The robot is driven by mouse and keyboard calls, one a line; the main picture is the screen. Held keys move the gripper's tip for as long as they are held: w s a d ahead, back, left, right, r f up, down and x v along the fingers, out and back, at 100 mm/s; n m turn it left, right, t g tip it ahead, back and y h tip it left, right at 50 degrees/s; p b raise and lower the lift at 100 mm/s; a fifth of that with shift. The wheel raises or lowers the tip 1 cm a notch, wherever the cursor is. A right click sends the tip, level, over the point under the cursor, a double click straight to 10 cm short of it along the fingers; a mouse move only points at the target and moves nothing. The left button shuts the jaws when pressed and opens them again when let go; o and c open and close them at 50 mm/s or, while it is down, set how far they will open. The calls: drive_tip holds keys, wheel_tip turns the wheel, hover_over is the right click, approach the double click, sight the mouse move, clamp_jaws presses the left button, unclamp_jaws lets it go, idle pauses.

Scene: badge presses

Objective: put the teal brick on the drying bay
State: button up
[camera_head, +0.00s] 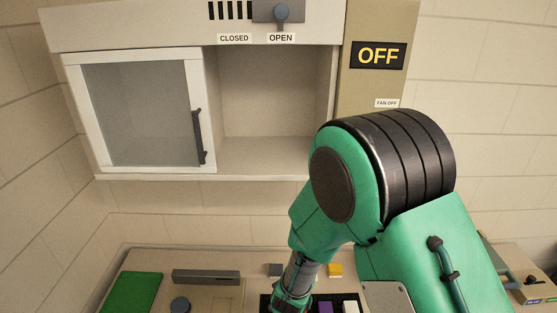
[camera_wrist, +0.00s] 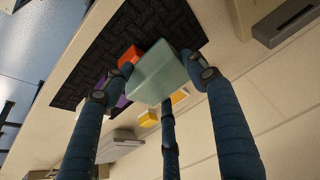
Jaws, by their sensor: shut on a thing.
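The teal brick (camera_wrist: 157,76) is held between the fingers of my gripper (camera_wrist: 160,85) in the wrist view. The fingers press on it from several sides. It appears over or near a dark patterned mat (camera_wrist: 85,62); the exact gap cannot be told. In the head view my gripper (camera_head: 291,300) is low at the bottom edge, over the counter, and the teal brick cannot be made out there. No label in view names the drying bay, so I cannot tell which surface it is.
An orange-red brick (camera_wrist: 131,55) and a purple brick (camera_head: 325,307) are close by. A green board (camera_head: 132,293) and a grey bar (camera_head: 206,277) lie left. The wall cabinet (camera_head: 270,150) is open on its right side.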

drive_tip(key=w+d+b, duration=0.1)
drive_tip(key=w+d, duration=0.6)
drive_tip(key=d, duration=0.2)
drive_tip(key=shift+d+f, duration=0.15)
drive_tip(key=shift+f, duration=0.3)
drive_tip(key=w+d, duration=0.1)
drive_tip(key=d, duration=0.2)
drive_tip(key=w+d+b, duration=0.1)
drive_tip(key=d, duration=0.2)
drive_tip(key=w+d, duration=0.1)
drive_tip(key=d, duration=0.2)
drive_tip(key=shift+w+f, duration=0.2)
drive_tip(key=shift+w, duration=0.1)
drive_tip(key=shift+f+b, duration=0.1)
drive_tip(key=shift+b, duration=0.25)
wheel_tip(320, 180, down, 5)
drive_tip(key=b, duration=0.4)
drive_tip(key=shift+b, duration=0.4)
drive_tip(key=shift+r, duration=0.2)
drive_tip(key=shift+w+a+r, duration=0.15)
drive_tip(key=shift+w+r, duration=0.15)
drive_tip(key=shift+w, duration=0.05)
drive_tip(key=shift+w+r, duration=1)
drive_tip(key=shift+r, duration=0.25)
drive_tip(key=shift+w+r, duration=0.95)
drive_tip(key=shift+r, duration=0.35)
drive_tip(key=shift+w+r, duration=1)
drive_tip(key=shift+r, duration=0.25)
